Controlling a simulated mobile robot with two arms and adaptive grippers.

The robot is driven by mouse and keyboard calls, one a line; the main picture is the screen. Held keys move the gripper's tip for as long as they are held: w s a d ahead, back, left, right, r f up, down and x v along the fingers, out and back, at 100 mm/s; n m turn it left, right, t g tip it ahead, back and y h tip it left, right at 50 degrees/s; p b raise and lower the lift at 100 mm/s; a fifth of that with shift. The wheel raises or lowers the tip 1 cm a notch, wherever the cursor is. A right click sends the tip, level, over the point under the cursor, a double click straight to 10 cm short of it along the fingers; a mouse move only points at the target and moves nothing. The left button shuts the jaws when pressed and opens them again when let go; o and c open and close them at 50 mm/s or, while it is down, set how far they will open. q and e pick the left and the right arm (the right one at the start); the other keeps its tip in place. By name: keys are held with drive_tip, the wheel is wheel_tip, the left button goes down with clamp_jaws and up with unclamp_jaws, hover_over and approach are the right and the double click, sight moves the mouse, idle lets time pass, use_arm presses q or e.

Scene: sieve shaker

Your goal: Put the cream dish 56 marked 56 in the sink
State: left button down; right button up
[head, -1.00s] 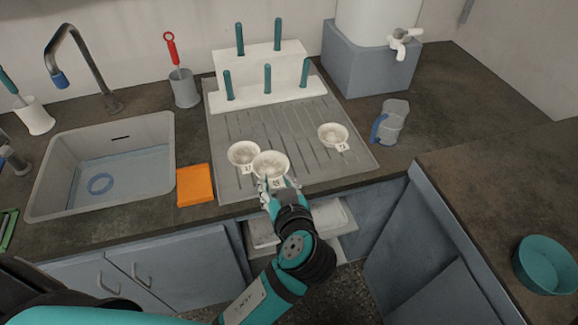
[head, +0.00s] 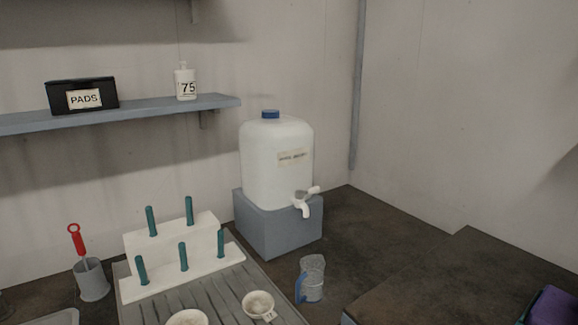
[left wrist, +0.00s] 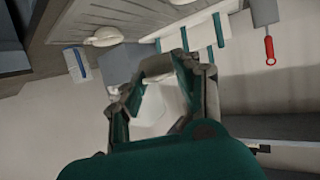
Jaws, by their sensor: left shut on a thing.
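My left gripper (left wrist: 160,85) is shut on a pale dish (left wrist: 157,69), seen edge-on between the fingertips in the left wrist view; its mark cannot be read there. Another cream dish (head: 258,305) with a small label stands on the drainboard, also in the left wrist view (left wrist: 103,37). The sink is almost wholly outside the head view. My right gripper is not in view.
A white peg rack (head: 175,255) with teal pegs stands behind the dishes on the ribbed drainboard (head: 215,300). A white water tank (head: 277,165) with a tap and a jug (head: 312,277) are to the right. A red-handled brush in a grey cup (head: 91,282) is left.

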use_arm(q)
drive_tip(key=shift+w+d+r+m+h, duration=0.1)
drive_tip(key=shift+w+m+h, duration=0.05)
drive_tip(key=shift+m+h, duration=0.3)
drive_tip(key=shift+w+r+m+h, duration=0.1)
drive_tip(key=shift+m+h, duration=0.25)
drive_tip(key=shift+h, duration=0.1)
